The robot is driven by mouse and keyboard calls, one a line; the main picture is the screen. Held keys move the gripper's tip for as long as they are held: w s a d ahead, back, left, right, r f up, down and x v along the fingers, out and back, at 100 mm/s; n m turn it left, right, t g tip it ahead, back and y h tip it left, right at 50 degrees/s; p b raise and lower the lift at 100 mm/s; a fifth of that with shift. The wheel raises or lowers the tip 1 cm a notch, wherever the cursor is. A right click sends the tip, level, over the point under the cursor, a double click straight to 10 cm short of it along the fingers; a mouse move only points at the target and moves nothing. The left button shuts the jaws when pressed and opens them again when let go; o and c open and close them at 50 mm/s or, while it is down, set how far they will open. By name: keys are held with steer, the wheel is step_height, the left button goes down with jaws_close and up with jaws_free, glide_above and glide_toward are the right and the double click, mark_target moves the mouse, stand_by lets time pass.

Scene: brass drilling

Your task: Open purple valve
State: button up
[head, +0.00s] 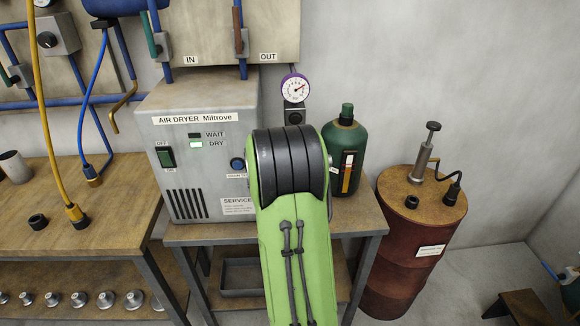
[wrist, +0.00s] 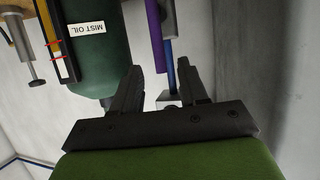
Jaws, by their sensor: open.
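The purple valve handle (wrist: 154,32) shows in the wrist view as a long flat purple bar beside a blue pipe (wrist: 171,75). My gripper (wrist: 158,67) is open there, with one dark finger on each side. The handle's lower end shows between the fingertips in the picture. I cannot tell whether the fingers reach around it in depth, and no contact is clear. In the head view my green arm stands in front, and neither the gripper nor the purple handle can be made out.
A green mist oil bottle (wrist: 96,55) is close left of my gripper, and it stands on the bench in the head view (head: 344,155). The air dryer (head: 200,150) is left of my arm. A purple-rimmed gauge (head: 295,89) hangs behind. A rusty barrel (head: 405,250) stands right.

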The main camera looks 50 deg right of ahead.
steer(key=v, duration=0.9)
steer(key=shift+w, duration=0.1)
steer(key=a+r+n+t+y+p, duration=0.1)
steer(key=a+r+n+y+p, duration=0.15)
steer(key=a, duration=0.65)
steer(key=a+r+n+y+p, duration=0.15)
steer(key=a+r+y, duration=0.25)
steer(key=a, duration=0.6)
steer(key=s+a+r+n+g+y+p, duration=0.2)
steer(key=s+a+n+y, duration=0.3)
steer(key=s+a, duration=0.8)
steer(key=a+n, duration=0.2)
steer(key=n, duration=0.1)
steer(key=shift+s+p, duration=0.3)
steer(key=shift+s, duration=0.1)
steer(key=shift+a, duration=0.15)
